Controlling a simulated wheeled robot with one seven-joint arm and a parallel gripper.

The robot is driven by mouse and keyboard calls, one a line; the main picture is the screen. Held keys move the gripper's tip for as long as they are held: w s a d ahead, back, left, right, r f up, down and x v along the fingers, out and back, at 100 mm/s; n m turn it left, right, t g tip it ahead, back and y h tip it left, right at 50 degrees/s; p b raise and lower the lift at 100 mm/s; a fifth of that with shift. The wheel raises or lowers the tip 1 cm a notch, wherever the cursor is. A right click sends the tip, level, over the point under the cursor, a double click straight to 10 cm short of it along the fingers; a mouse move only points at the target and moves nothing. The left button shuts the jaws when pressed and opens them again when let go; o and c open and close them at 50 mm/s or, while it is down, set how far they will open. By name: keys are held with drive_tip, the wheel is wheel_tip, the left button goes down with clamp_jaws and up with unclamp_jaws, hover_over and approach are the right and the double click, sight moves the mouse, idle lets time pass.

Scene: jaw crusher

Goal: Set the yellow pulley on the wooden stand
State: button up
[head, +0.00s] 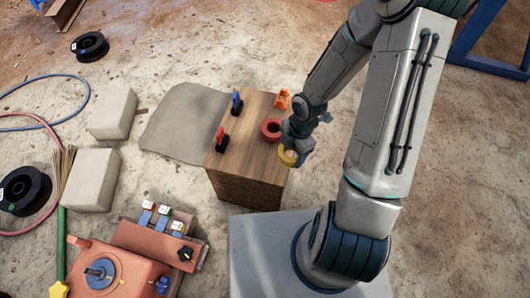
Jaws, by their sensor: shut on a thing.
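The yellow pulley (287,158) is at my gripper (290,150), over the right edge of the wooden stand (237,150). My gripper is shut on the pulley. The gripper partly hides the pulley, and its fingertips are too small to make out clearly. I cannot tell whether the pulley touches the stand's top or hangs just above it.
On the stand are a red ring-shaped part (270,130) close left of my gripper, an orange part (282,98), a blue-handled item (237,104) and a red-handled item (221,140). An orange machine (110,268) stands front left. Pale blocks (92,180) lie left.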

drive_tip(key=b, duration=0.3)
hover_over(263, 165)
wheel_tip(263, 165, down, 5)
drive_tip(key=shift+w+d+f, duration=0.1)
drive_tip(key=shift+d+f, duration=0.05)
drive_tip(key=shift+f+b, duration=1.2)
drive_tip(key=shift+f, duration=0.8)
drive_tip(key=shift+f, duration=0.15)
drive_tip(key=o, duration=1.5)
